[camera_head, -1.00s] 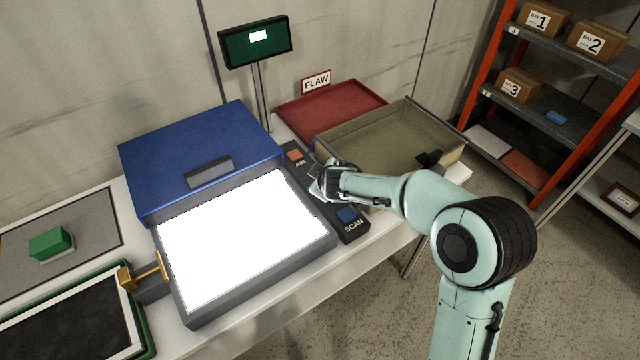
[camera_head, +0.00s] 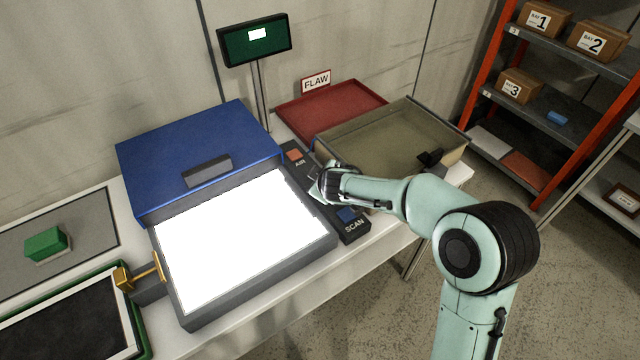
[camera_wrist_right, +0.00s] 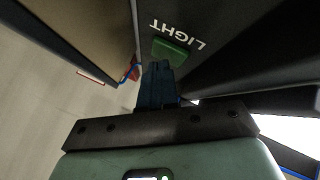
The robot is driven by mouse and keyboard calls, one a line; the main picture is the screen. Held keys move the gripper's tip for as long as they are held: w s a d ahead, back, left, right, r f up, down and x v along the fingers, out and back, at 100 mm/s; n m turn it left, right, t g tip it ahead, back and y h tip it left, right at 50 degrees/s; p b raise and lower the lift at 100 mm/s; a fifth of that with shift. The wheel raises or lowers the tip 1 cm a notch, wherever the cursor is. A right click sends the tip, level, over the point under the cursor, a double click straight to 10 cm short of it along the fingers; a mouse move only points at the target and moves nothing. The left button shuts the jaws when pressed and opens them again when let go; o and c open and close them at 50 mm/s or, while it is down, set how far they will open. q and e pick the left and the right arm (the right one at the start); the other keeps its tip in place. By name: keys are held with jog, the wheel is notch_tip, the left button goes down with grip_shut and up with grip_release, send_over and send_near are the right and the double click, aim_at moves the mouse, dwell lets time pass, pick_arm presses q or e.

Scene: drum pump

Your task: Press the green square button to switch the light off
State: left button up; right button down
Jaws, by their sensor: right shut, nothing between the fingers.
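The green square button (camera_wrist_right: 170,52) shows in the right wrist view on a dark panel, with the word LIGHT beside it. In the head view my right gripper hides it on the control strip (camera_head: 304,178). My right gripper (camera_head: 317,190) is shut and empty, over the middle of the strip. In the right wrist view its fingertips (camera_wrist_right: 159,68) are right at the button's near edge; I cannot tell whether they touch it. The light panel (camera_head: 240,240) glows bright white. My left gripper is not in view.
A red AIR button (camera_head: 295,155) and a blue SCAN button (camera_head: 347,214) sit at either end of the strip. A blue lid (camera_head: 190,150) stands behind the light panel. An open tan bin (camera_head: 440,128) and a red tray (camera_head: 330,105) lie to the right.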

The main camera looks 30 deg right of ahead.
jog(key=shift+f, duration=0.2)
jog(key=shift+r, duration=0.15)
jog(key=shift+r+p, duration=0.35)
jog(key=shift+r, duration=0.3)
notch_tip(320, 180, up, 6)
jog(key=p, duration=0.5)
dwell(0.6)
jog(key=shift+f, duration=0.1)
